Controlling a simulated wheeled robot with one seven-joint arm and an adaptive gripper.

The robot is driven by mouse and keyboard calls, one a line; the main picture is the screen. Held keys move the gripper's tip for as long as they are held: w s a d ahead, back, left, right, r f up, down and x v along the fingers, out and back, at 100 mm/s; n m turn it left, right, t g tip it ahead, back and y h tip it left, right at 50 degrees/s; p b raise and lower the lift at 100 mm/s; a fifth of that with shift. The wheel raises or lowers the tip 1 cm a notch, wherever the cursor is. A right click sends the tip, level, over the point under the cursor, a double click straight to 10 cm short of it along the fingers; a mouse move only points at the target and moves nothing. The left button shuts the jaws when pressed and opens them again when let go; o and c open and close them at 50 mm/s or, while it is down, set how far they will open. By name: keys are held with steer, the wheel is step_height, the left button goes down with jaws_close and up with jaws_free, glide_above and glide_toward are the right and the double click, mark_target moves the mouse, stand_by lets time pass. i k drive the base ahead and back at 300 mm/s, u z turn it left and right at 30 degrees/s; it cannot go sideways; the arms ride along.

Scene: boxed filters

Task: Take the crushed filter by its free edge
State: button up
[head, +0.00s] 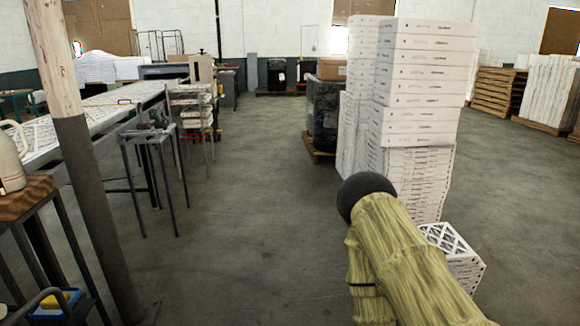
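A white filter (458,258) with a diamond lattice on its top face sits low at the right, by the foot of a tall stack. My arm, in a yellowish sleeve with a dark rounded end, covers its left part. I cannot tell whether this filter is the crushed one. The tall stack of white boxed filters (420,85) stands just behind it, its boxes looking square and whole. No clearly crushed filter or free edge shows. My gripper's fingers are not in view.
A post (82,170) stands at the left, beside a wooden-topped stand (28,197) with a jug (10,165). A metal side table (148,133) and long worktable (105,97) are beyond. A dark wrapped pallet load (323,112) stands left of the stack. The middle floor is clear.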

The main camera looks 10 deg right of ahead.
mark_target(442, 236)
steer(key=i, duration=1)
steer(key=z, duration=1.2)
steer(key=i, duration=0.5)
steer(key=u, duration=0.8)
steer(key=i, duration=0.7)
steer(key=z, duration=0.45)
steer(key=i, duration=0.7)
steer(key=z, duration=0.65)
steer(key=i, duration=0.5)
